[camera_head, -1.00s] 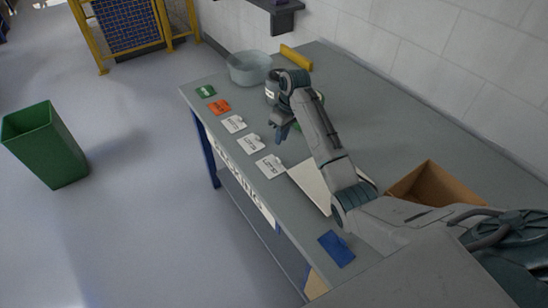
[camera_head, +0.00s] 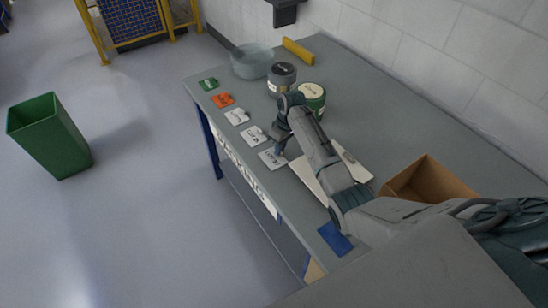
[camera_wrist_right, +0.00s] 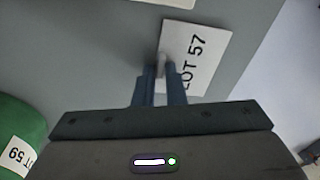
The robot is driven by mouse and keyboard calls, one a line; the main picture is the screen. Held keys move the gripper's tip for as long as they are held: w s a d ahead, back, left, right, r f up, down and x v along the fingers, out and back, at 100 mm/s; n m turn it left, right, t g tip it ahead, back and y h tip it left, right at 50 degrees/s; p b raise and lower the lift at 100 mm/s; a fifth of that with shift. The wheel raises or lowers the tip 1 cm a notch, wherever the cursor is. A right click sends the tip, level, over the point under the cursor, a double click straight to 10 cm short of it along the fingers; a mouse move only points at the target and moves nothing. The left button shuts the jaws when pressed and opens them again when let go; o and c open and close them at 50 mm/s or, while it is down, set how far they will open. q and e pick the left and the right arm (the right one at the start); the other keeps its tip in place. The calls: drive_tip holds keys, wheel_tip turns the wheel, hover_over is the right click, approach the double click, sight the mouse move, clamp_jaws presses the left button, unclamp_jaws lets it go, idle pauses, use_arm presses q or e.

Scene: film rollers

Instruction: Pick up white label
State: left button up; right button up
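Three white labels lie in a row along the table's front edge: a far one (camera_head: 237,117), a middle one (camera_head: 253,136) and a near one (camera_head: 271,159). My right gripper (camera_head: 279,147) is low over the table beside the middle and near labels. In the right wrist view its fingers (camera_wrist_right: 161,80) point down at a white label reading "LOT 57" (camera_wrist_right: 205,50). A small pale raised part of that label shows between the fingertips. The finger gap is narrow, and I cannot tell whether they grip. My left gripper is not in view.
Green (camera_head: 209,83), orange (camera_head: 222,100) and blue (camera_head: 335,238) labels lie on the grey table (camera_head: 400,125). A white board (camera_head: 310,178) and cardboard box (camera_head: 428,180) are to the right.

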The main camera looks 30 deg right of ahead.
clamp_jaws()
drive_tip(key=shift+r, duration=0.1)
drive_tip(key=shift+r+b, duration=0.35)
drive_tip(key=shift+r, duration=0.2)
wheel_tip(320, 180, up, 2)
drive_tip(key=shift+s+r+b, duration=0.1)
drive_tip(key=shift+b, duration=0.45)
drive_tip(key=s+a, duration=0.1)
drive_tip(key=s, duration=0.2)
drive_tip(key=s+a+b, duration=0.1)
drive_tip(key=s+a, duration=0.1)
drive_tip(key=s, duration=0.1)
drive_tip(key=s+a, duration=0.1)
drive_tip(key=s, duration=0.2)
drive_tip(key=shift+s+a+r+b, duration=0.1)
drive_tip(key=shift+a+r+b, duration=0.1)
drive_tip(key=shift+r+b, duration=0.2)
drive_tip(key=s, duration=0.1)
drive_tip(key=s+a+p, duration=0.1)
drive_tip(key=s+a+r, duration=0.1)
drive_tip(key=s, duration=0.1)
drive_tip(key=shift+p, duration=0.4)
drive_tip(key=shift+s+a+f+b, duration=0.2)
drive_tip(key=shift+s+f+b, duration=0.2)
drive_tip(key=shift+s+f, duration=0.2)
